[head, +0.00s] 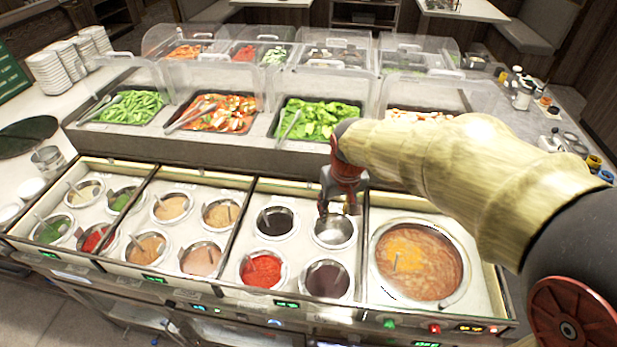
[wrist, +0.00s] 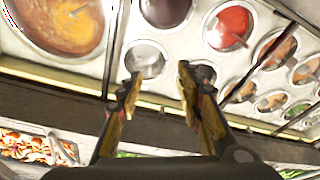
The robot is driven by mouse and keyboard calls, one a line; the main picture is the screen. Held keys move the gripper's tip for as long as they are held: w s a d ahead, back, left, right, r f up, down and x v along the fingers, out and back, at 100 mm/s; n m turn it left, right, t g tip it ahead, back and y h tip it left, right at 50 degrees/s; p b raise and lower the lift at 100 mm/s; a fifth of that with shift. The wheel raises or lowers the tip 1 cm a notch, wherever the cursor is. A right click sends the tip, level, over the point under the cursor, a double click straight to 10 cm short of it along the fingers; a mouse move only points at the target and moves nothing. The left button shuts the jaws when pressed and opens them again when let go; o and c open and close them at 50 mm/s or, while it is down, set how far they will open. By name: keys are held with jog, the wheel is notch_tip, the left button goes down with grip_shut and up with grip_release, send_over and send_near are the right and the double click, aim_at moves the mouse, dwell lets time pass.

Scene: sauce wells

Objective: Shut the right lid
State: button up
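The right clear lid (head: 435,90) of the near salad row stands over a bin of pale chunks (head: 420,116). My arm hides part of that bin, and I cannot tell how far the lid is open. No separate lid shows on the sauce wells. My gripper (head: 334,200) points down over the back of the sauce counter, left of the right lid. In the wrist view my gripper (wrist: 160,80) has its two fingers apart with nothing between them, close to the silver, empty-looking well (wrist: 145,59).
A large soup well (head: 420,262) lies at the right of the counter. Several sauce wells with spoons lie to the left. Other clear lids (head: 318,88) stand along the salad row. Stacked white bowls (head: 50,75) are at the far left, and bottles (head: 525,95) at the right.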

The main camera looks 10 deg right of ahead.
jog(key=w+f+p, duration=0.1)
jog(key=w+f, duration=0.4)
jog(key=w, duration=0.4)
jog(key=w+f+p, duration=0.2)
jog(key=w+f, duration=0.2)
jog(key=w, duration=0.5)
jog(key=t, duration=0.2)
send_near(310, 182)
jog(key=f, duration=0.2)
jog(key=shift+w+b+x, duration=0.2)
jog(key=shift+b+x, duration=0.15)
jog(key=shift+x, duration=1.5)
jog(key=shift+w+b+x, duration=0.2)
jog(key=shift+b+x, duration=0.15)
jog(key=shift+x, duration=1.5)
jog(key=shift+r, duration=0.2)
jog(key=shift+c, duration=0.2)
grip_shut()
